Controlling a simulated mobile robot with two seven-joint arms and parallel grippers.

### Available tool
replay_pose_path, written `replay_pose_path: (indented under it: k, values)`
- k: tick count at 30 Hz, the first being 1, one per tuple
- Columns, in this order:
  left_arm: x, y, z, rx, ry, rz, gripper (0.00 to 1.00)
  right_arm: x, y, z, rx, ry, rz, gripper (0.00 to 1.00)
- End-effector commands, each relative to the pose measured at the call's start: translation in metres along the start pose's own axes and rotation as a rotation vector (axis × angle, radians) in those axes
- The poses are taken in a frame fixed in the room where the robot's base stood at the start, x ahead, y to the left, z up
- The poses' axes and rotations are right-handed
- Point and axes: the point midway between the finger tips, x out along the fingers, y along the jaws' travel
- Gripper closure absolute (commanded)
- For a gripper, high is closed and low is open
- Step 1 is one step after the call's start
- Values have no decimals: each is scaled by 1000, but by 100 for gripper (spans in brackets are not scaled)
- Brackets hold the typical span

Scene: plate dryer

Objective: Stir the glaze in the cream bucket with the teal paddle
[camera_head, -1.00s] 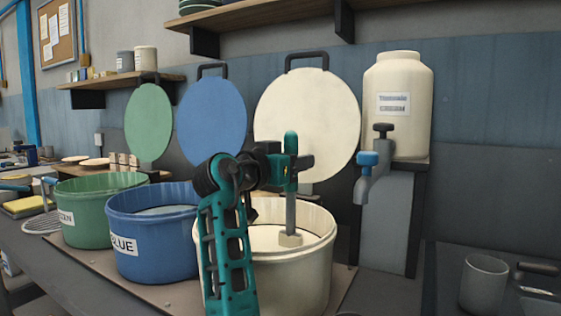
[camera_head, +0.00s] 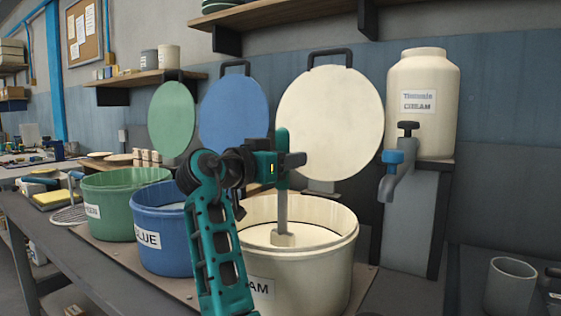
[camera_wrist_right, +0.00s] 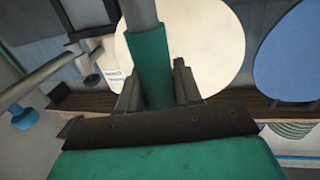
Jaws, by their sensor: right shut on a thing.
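The cream bucket (camera_head: 325,275) stands open at the front of the head view, with pale glaze (camera_head: 312,237) inside. The teal paddle (camera_head: 282,205) stands upright in it, left of the bucket's middle, with its grey block end at the glaze surface. How deep the block sits cannot be told. My right gripper (camera_head: 284,163) is shut on the paddle's teal handle above the bucket. The right wrist view shows the handle (camera_wrist_right: 150,70) between the two fingers. My right arm hides part of the bucket's left side. My left gripper is not in view.
The blue bucket (camera_head: 165,255) and green bucket (camera_head: 105,225) stand to the left. A cream lid (camera_head: 335,120), blue lid (camera_head: 232,115) and green lid (camera_head: 173,120) lean behind. A grey cup (camera_head: 510,285) stands front right.

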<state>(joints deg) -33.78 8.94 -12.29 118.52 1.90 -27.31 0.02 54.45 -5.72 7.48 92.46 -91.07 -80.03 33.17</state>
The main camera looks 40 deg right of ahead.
Motion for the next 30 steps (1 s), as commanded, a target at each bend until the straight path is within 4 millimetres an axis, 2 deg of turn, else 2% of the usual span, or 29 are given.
replay_pose_path:
  k: [6, 17, 30]
  values:
    - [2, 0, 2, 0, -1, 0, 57, 2, 11, 0, 1, 1, 0, 96]
    - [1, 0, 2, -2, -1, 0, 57, 2, 12, -1, 0, 2, 0, 96]
    - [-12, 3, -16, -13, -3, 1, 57, 2, 12, -32, 1, 2, 0, 96]
